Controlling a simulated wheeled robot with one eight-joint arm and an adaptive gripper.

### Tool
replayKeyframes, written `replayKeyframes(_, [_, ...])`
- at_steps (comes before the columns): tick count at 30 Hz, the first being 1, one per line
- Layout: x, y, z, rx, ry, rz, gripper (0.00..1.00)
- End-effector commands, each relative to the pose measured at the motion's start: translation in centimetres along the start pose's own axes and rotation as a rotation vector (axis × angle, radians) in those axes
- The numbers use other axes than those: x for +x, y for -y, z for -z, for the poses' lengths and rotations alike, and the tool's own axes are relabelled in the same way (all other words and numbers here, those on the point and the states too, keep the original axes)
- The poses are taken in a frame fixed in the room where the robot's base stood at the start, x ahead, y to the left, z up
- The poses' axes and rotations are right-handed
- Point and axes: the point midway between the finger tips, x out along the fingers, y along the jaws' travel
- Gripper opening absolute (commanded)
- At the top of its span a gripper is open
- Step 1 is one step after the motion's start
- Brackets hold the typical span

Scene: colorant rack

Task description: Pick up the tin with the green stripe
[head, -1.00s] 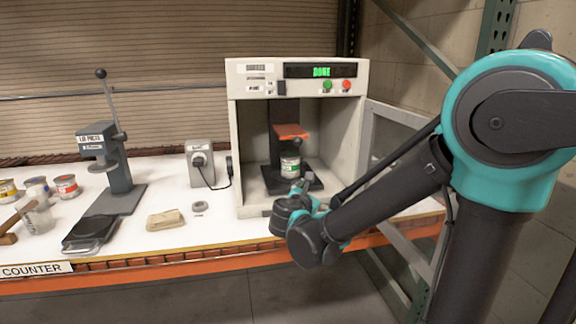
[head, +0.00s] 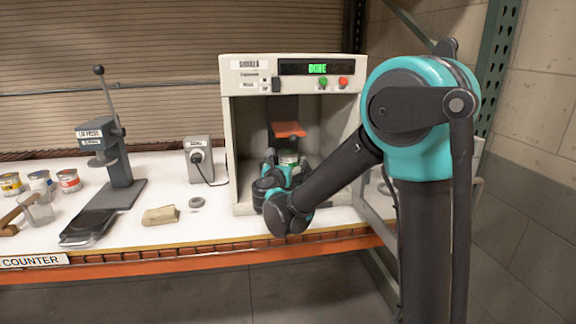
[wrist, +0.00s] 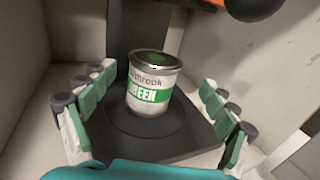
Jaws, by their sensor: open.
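The tin with the green stripe (wrist: 152,85) stands upright on the dark round plate inside the shaker cabinet. Its label shows white letters on green, and its lid has a green spot. In the head view only the upper part of the tin (head: 288,157) shows above my wrist. My gripper (wrist: 155,108) is open, with one finger on each side of the tin and a gap visible on both sides. In the head view my gripper (head: 287,172) reaches into the cabinet's open front.
The shaker cabinet (head: 233,150) has walls close on both sides and a display reading DONE. An orange clamp plate (head: 289,129) is above the tin.

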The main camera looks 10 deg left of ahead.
Motion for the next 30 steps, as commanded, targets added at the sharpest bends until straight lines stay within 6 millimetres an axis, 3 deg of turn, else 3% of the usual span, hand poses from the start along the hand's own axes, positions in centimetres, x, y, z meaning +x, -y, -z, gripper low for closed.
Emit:
replayKeyframes(10, [2.2,-0.3,0.2,0.001,0.0,0.001,0.87])
replayKeyframes(18, [5.8,-0.7,0.6,0.001,0.0,0.002,0.87])
replayKeyframes(26, [6.3,-0.7,0.6,0.001,0.0,0.001,0.87])
replayKeyframes(30, [6.2,-0.7,0.6,0.001,0.0,0.001,0.7])
